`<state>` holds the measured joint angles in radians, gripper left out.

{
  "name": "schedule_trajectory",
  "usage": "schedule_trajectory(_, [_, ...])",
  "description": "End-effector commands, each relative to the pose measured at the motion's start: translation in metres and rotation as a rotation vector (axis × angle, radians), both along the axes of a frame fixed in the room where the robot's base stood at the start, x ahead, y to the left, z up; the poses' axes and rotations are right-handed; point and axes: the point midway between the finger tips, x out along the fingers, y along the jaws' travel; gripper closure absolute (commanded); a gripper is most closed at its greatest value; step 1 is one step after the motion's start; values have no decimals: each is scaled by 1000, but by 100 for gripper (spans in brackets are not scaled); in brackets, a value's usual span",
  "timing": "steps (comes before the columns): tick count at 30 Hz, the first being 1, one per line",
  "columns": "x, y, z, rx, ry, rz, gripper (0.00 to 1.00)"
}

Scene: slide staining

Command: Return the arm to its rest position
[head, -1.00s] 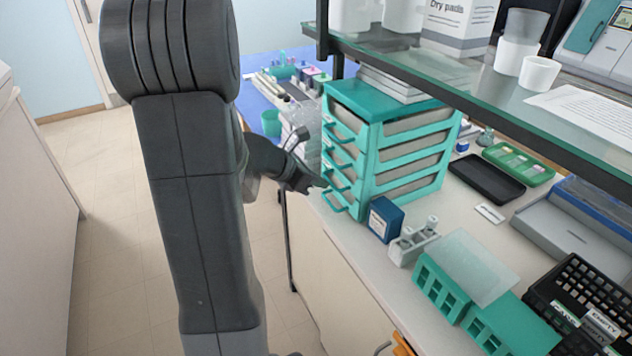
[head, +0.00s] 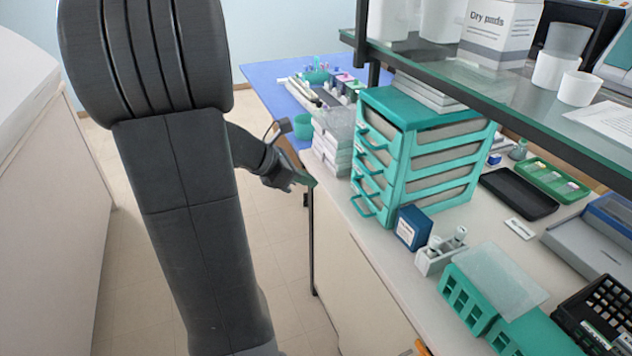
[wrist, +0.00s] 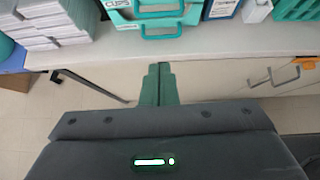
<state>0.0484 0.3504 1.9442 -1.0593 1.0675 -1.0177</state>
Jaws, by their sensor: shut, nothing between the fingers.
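My gripper (head: 305,181) is shut and empty, off the front edge of the bench, left of the teal drawer unit in the head view. In the wrist view my gripper (wrist: 158,70) shows its green fingers together, pointing at the bench edge, with the floor and cabinet front below. My arm fills the left of the head view and hides part of the floor. The fingers touch nothing that I can see.
The bench (head: 365,240) carries the teal drawer unit (head: 425,160), a dark blue box (head: 412,228) and teal racks (head: 468,298). A glass shelf (head: 480,75) overhangs it. Stacked white boxes (head: 332,145) stand beside the drawers. Floor (head: 265,255) is open between bench and left counter.

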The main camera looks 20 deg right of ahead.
Motion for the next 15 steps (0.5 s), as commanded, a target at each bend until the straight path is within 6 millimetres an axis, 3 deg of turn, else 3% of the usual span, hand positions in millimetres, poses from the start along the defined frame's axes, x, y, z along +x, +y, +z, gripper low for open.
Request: schedule_trajectory(15, [0, 0, 0, 0, 1, -2, 100])
